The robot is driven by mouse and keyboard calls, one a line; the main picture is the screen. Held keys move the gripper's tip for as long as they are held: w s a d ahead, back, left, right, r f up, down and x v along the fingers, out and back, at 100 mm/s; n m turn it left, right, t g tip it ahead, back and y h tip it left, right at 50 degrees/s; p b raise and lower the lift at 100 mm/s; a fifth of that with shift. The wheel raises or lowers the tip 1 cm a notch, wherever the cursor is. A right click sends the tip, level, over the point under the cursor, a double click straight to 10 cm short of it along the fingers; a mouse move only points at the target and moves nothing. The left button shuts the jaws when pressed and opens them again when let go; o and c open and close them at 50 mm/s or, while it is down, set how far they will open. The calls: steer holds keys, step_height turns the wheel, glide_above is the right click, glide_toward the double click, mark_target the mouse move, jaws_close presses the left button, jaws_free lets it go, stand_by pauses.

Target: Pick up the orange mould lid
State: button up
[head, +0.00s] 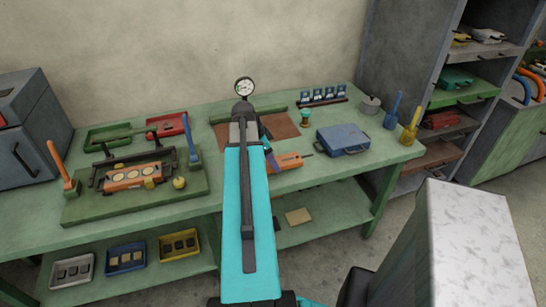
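An orange piece (288,160) with a dark handle-like tip on its right lies on the green bench, just right of my arm; it looks like the orange mould lid. Its left end is hidden behind my arm. My gripper (268,150) is mostly hidden by my turquoise arm; only a small purple-grey part shows, close to the orange piece's left end. Whether they touch, and whether the fingers are open or shut, I cannot tell. A separate orange mould (122,178) with round pale cavities sits in the green fixture at left.
A blue lidded block (342,139) with a handle lies right of the orange piece. Blue (393,111) and yellow (410,133) upright tools stand at the bench's right end. A dial gauge (244,88) rises behind my arm. The bench front right of my arm has some free room.

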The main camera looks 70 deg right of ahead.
steer(key=a, duration=0.2)
steer(key=s+a+b, duration=0.1)
steer(key=a, duration=0.3)
steer(key=shift+s+r, duration=0.25)
steer(key=shift+s, duration=0.1)
steer(key=shift+s+a+b, duration=0.1)
steer(key=shift+a+b, duration=0.15)
steer(key=shift+b, duration=0.3)
steer(key=a+b, duration=0.1)
steer(key=b, duration=0.3)
steer(key=shift+s+a, duration=0.15)
steer(key=shift+s+a+r+b, duration=0.1)
steer(key=shift+a+b, duration=0.2)
steer(key=shift+b, duration=0.65)
steer(key=shift+a+r, duration=0.1)
steer(key=shift+a, duration=0.05)
